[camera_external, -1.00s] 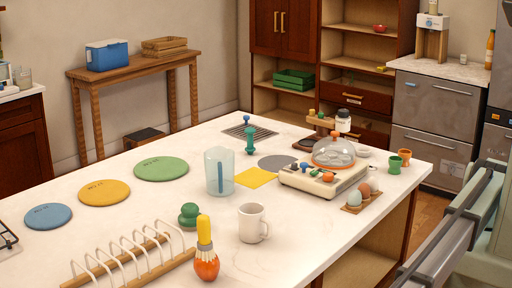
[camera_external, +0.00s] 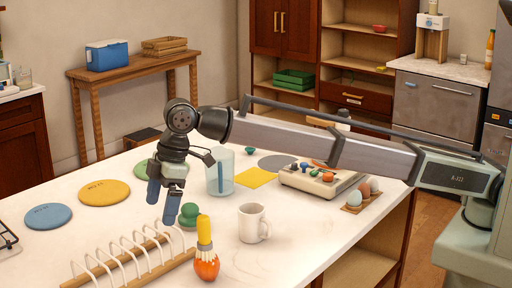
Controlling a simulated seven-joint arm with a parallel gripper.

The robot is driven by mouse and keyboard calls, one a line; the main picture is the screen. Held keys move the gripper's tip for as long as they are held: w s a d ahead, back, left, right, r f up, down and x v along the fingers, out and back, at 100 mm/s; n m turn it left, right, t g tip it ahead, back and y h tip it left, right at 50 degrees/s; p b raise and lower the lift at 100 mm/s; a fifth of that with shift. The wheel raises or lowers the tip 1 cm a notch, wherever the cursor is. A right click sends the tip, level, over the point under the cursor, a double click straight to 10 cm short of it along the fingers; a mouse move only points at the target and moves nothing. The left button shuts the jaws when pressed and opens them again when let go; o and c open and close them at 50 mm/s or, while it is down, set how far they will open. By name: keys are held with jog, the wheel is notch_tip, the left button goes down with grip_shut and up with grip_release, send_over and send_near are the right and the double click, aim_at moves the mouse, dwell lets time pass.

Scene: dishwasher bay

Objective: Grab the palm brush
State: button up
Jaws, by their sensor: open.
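A small green knob-shaped object (camera_external: 188,213), rounded on top with a wider base, stands on the white counter behind the wire rack; it looks like the palm brush. An orange, round-bodied brush-like object (camera_external: 206,264) with a yellow handle and grey collar stands upright in front of it. My gripper (camera_external: 162,204) points down over the counter just left of the green object. Its two blue-grey fingers are apart with nothing visible between them. I cannot tell the exact height or depth gap to the green object.
A wood-and-white wire rack (camera_external: 125,262) lies at the front. A clear jug (camera_external: 220,173) and a white mug (camera_external: 252,224) stand right of the gripper. Yellow (camera_external: 104,192) and blue (camera_external: 48,217) discs lie left. A cream appliance (camera_external: 310,180) sits beneath my arm.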

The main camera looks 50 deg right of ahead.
aim_at(192, 205)
jog(key=w+d+m+t, duration=0.1)
jog(key=w+d+m, duration=0.15)
jog(key=d, duration=0.75)
jog(key=w+d+m+t, duration=0.1)
jog(key=w+d, duration=0.2)
jog(key=d, duration=0.7)
jog(key=shift+m, duration=0.25)
jog(key=x, duration=0.8)
jog(key=shift+s+f, duration=0.15)
jog(key=shift+s, duration=0.05)
jog(key=shift+x, duration=2.6)
jog(key=shift+w, duration=0.2)
jog(key=c, duration=1.1)
jog(key=shift+r, duration=0.25)
